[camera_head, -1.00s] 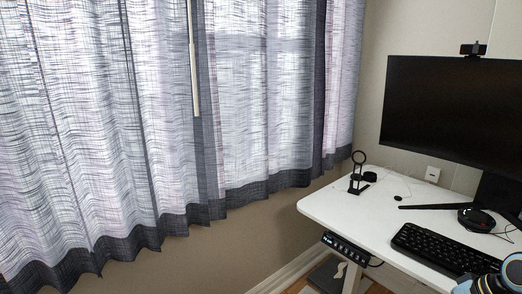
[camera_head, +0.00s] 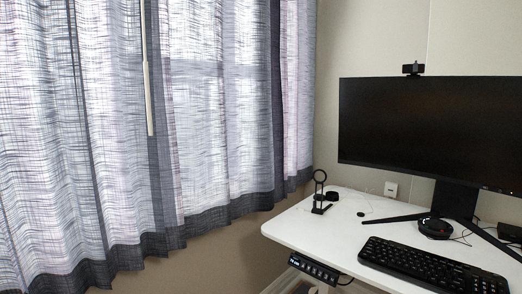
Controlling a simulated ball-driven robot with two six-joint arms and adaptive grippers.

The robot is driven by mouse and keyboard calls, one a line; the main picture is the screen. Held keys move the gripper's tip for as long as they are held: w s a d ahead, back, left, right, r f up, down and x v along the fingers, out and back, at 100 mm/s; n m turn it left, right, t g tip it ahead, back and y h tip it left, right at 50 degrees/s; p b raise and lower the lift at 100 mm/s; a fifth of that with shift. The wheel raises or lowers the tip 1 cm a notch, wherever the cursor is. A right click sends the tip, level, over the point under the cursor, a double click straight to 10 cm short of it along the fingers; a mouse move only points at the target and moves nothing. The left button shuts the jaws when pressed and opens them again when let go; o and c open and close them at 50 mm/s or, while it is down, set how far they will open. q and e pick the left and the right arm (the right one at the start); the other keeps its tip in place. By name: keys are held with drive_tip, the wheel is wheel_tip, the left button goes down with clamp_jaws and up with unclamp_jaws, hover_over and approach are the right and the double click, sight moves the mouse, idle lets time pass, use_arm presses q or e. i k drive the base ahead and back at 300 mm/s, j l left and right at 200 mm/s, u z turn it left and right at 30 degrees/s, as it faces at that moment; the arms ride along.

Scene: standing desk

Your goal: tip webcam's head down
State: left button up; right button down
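The webcam (camera_head: 413,69) is small and black and sits on the top edge of the monitor (camera_head: 430,130), near the middle of that edge. Its head appears roughly level, though it is too small to tell its exact tilt. Neither of my grippers shows in the head view.
The white desk (camera_head: 335,238) carries a black keyboard (camera_head: 430,266), a black stand with a ring (camera_head: 319,192) and a round black device (camera_head: 435,228) by the monitor's foot. A control panel (camera_head: 314,268) hangs under the front edge. Curtains (camera_head: 200,120) fill the left.

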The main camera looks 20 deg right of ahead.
sight(406, 69)
drive_tip(key=l+z, duration=0.1)
drive_tip(key=z, duration=0.3)
drive_tip(key=i+z, duration=0.15)
drive_tip(key=z, duration=0.25)
drive_tip(key=i+l+z, duration=0.1)
drive_tip(key=z, duration=0.3)
drive_tip(key=i+z, duration=0.1)
drive_tip(key=z, duration=0.3)
